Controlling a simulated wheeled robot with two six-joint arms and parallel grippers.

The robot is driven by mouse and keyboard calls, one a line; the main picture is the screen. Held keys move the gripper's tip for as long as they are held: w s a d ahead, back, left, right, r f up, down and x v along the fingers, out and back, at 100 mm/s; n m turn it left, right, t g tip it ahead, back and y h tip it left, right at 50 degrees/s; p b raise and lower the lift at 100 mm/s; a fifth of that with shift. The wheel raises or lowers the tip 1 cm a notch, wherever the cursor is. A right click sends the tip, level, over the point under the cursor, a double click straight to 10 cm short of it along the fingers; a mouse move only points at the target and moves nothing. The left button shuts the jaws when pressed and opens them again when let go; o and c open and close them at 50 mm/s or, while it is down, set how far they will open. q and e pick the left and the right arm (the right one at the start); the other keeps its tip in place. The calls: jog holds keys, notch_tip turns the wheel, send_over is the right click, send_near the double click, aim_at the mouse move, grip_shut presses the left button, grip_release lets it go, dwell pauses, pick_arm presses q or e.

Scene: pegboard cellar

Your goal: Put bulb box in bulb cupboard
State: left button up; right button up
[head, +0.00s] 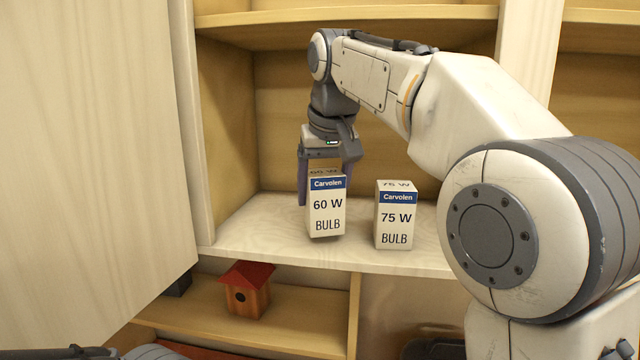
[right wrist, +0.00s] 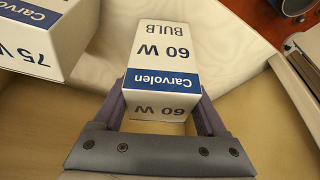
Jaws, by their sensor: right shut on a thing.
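A white and blue 60 W bulb box (head: 327,209) is upright between the fingers of my right gripper (head: 322,180), at the cupboard's shelf (head: 270,228). In the right wrist view, the 60 W box (right wrist: 163,62) is clasped between both fingers of the right gripper (right wrist: 163,108). I cannot tell whether its base touches the shelf. A similar 75 W box (head: 396,218) stands on the shelf to its right, apart from it; it also shows in the right wrist view (right wrist: 38,35). My left gripper is not in view.
A pale cupboard door (head: 95,150) stands open at the left. A small birdhouse with a red roof (head: 246,290) sits on the lower shelf (head: 290,330). An upper shelf board (head: 350,14) runs above my right arm. The shelf left of the 60 W box is bare.

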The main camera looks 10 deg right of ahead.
jog(key=shift+w+f, duration=0.15)
jog(key=shift+w, duration=0.35)
jog(key=shift+s+f, duration=0.15)
jog(key=shift+f, duration=0.35)
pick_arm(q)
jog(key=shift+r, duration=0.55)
pick_arm(e)
jog(key=shift+f, duration=0.1)
jog(key=shift+f, duration=0.1)
jog(key=o, duration=1.3)
jog(key=shift+r, duration=0.35)
jog(key=v, duration=1.1)
jog(key=shift+s+r, duration=0.1)
jog(key=shift+r, duration=0.2)
